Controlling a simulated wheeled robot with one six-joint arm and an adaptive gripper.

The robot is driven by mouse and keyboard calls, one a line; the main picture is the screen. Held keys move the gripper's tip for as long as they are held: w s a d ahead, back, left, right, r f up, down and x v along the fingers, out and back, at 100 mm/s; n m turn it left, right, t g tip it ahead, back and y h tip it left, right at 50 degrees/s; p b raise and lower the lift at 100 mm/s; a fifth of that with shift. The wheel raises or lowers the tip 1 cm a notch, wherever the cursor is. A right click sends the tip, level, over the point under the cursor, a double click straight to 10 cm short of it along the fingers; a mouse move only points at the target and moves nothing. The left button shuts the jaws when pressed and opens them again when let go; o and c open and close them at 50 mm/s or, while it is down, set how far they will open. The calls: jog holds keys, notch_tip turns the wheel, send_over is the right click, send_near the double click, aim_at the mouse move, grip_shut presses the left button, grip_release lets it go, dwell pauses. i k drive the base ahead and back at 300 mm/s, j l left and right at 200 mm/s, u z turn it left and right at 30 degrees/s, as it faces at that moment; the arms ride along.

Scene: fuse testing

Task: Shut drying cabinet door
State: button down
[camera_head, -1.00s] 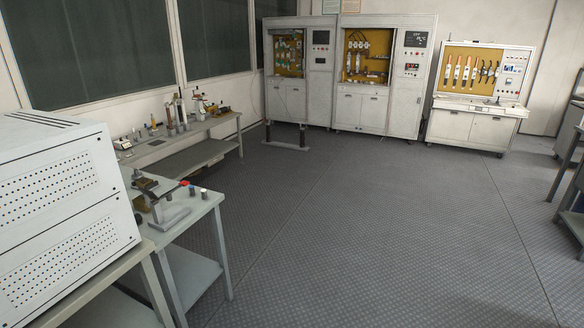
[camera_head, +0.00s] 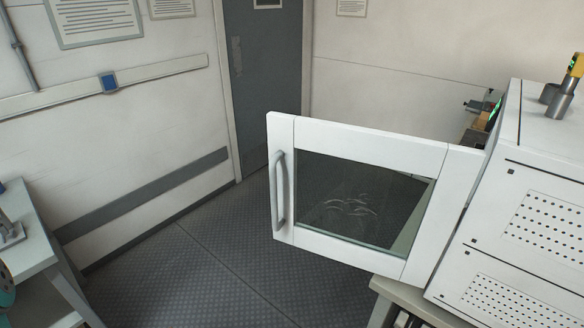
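The drying cabinet door (camera_head: 365,139) stands open, swung out to the left from the white drying cabinet (camera_head: 525,190) at the right edge of the head view. The door has a white frame, a glass window (camera_head: 360,205) and a grey vertical bar handle (camera_head: 280,190) on its left side. The side of the cabinet with rows of small vent holes faces me, and its front opening is hidden. My gripper is not in view.
The cabinet sits on a light table (camera_head: 395,292). Another table (camera_head: 35,235) stands at the left edge. Free dark floor (camera_head: 190,270) lies between them. A grey room door (camera_head: 268,80) is in the back wall.

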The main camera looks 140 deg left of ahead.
aim_at(455, 169)
jog(key=u, duration=2.8)
